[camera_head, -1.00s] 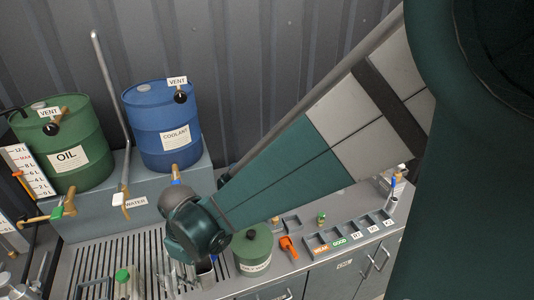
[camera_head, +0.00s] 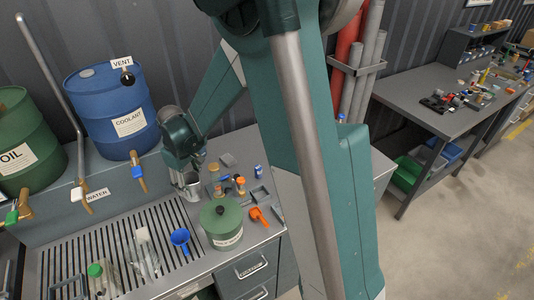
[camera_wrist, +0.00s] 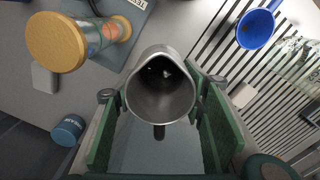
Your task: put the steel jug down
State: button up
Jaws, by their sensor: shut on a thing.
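The steel jug (camera_head: 191,187) is a small grey metal cup-like vessel. My gripper (camera_head: 189,172) holds it upright over the bench, behind and left of the green tin (camera_head: 221,224). In the wrist view the jug (camera_wrist: 160,98) is seen from above between the two green pads of my gripper (camera_wrist: 160,110), which are shut on it. Its mouth faces the camera and its handle points to the bottom of the picture. Its inside is dark with small bright spots. I cannot tell whether its base touches the bench.
A jar with a yellow lid (camera_wrist: 55,42) stands close on the left in the wrist view. A blue funnel (camera_head: 180,238) and clear bottles (camera_head: 146,252) are on the slotted grating (camera_head: 85,250). An orange scoop (camera_head: 258,215) lies right of the tin. The blue coolant drum (camera_head: 112,112) stands behind.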

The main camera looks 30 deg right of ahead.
jog(key=w+d+m, duration=0.2)
jog(key=w+d, duration=0.3)
jog(key=d, duration=0.9)
jog(key=w+d+r+m+p, duration=0.1)
jog(key=w+d, duration=0.4)
jog(key=d, duration=0.9)
jog(key=w+d+r+m+p, duration=0.1)
jog(key=w+d+m, duration=0.2)
jog(key=d, duration=1.1)
jog(key=shift+w, duration=0.9)
jog(key=shift+d, duration=0.1)
jog(key=shift+f, duration=3)
jog(key=shift+f, duration=0.15)
jog(key=shift+f, duration=1.75)
jog(key=shift+f, duration=0.1)
